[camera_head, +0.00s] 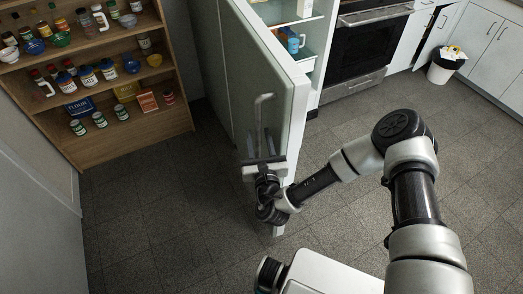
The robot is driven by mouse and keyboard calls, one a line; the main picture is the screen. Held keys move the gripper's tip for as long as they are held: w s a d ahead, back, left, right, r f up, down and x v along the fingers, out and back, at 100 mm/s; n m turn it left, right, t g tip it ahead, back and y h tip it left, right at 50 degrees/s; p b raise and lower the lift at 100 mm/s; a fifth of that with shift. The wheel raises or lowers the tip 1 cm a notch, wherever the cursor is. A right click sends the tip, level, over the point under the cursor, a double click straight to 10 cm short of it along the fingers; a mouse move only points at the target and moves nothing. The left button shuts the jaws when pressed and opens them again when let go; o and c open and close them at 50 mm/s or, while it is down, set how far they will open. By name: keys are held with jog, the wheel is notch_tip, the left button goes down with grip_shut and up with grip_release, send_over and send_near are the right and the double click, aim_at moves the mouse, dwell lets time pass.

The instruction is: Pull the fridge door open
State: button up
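The fridge door (293,105) stands partly open. Its pale outer face is turned to the left, and its top edge runs from the upper middle toward me. A grey bar handle (264,99) is on that face near the free edge. My gripper (261,142) is at the outer face, by the lower part of the handle, with its fingers pointing away from me. Whether the fingers touch or close on the handle is too small to tell.
A wooden shelf unit (130,150) with jars, cups and boxes stands at the left. An oven (365,45) and white cabinets (485,35) are at the back right, with a bin (441,70). The tiled floor (165,235) left of the door is clear.

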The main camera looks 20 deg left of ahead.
jog(key=v, duration=1.7)
